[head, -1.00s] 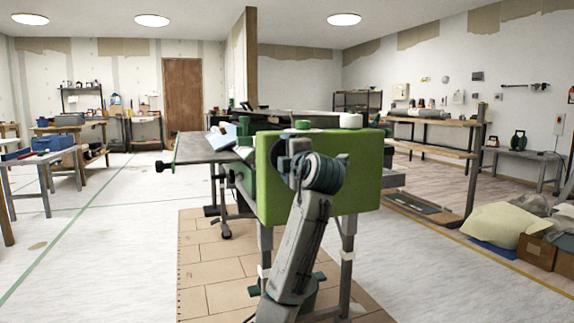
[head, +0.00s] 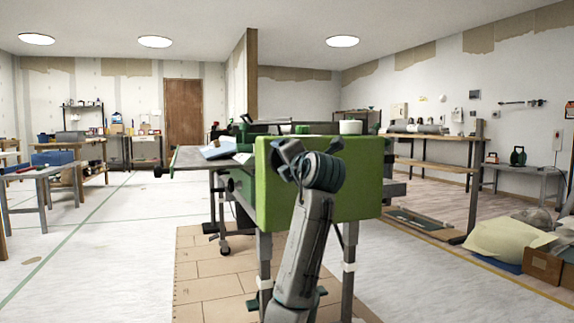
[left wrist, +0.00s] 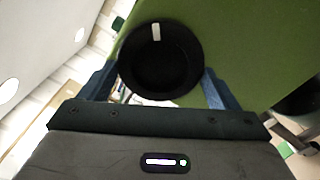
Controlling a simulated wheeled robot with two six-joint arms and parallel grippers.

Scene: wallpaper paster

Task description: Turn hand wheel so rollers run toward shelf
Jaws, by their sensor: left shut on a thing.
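The hand wheel (left wrist: 160,75) is a round black knob with one white mark on its rim, at the top in the left wrist view. It sits at the green end housing (head: 355,185) of the pasting machine. My left gripper (left wrist: 159,70) is shut on the wheel, with one blue-grey finger on each side of it. In the head view my left gripper (head: 285,158) is against the near face of the green housing, and the wheel is mostly hidden there. My right gripper is not in view.
The machine's grey table (head: 190,158) extends to the left behind the housing. A wooden shelf rack (head: 430,138) stands to the right. Boxes and a pale sack (head: 500,240) lie on the floor at the right.

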